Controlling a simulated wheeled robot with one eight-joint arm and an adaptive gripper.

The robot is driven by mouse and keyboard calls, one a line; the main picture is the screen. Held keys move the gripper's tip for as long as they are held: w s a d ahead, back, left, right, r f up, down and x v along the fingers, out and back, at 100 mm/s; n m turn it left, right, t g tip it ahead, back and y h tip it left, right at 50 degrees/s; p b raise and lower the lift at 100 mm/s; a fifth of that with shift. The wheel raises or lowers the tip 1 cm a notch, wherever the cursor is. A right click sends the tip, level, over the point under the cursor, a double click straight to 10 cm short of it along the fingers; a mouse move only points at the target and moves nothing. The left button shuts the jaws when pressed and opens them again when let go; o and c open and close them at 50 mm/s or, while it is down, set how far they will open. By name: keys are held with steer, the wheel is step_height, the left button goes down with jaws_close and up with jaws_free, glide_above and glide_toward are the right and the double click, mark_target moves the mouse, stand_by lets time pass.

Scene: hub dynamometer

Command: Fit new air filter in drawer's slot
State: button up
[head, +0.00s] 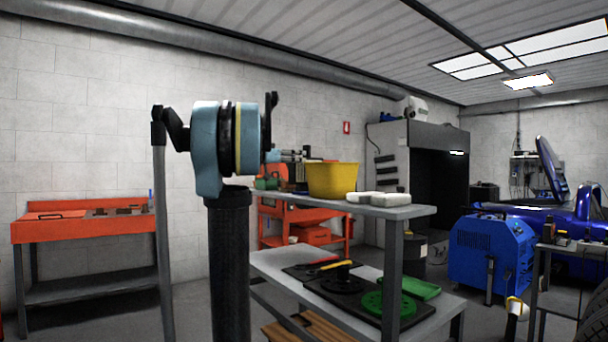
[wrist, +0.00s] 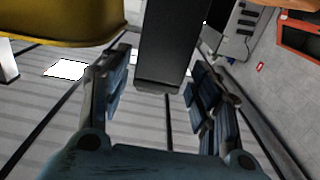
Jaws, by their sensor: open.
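My gripper (wrist: 162,110) is open in the wrist view, with its two dark fingers spread apart. A dark grey block-like shape (wrist: 160,45) shows between and beyond the fingers, and I cannot tell what it is or whether they touch it. I cannot identify the air filter or the drawer's slot for certain in either view. In the head view my arm stands in front of the shelf, and the gripper cannot be made out clearly there.
A yellow bin (head: 332,180) and a white object (head: 378,198) are on the grey shelf unit's top (head: 415,211); the bin also shows in the wrist view (wrist: 60,18). Green and black discs lie below. A red workbench (head: 80,229) stands left, a blue machine (head: 490,255) right.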

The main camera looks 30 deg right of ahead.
steer(key=shift+d+f, duration=0.15)
steer(key=shift+d, duration=1.3)
steer(key=shift+d+f, duration=0.1)
steer(key=shift+d, duration=1.3)
jaws_close()
steer(key=shift+w, duration=0.1)
step_height(320, 180, up, 10)
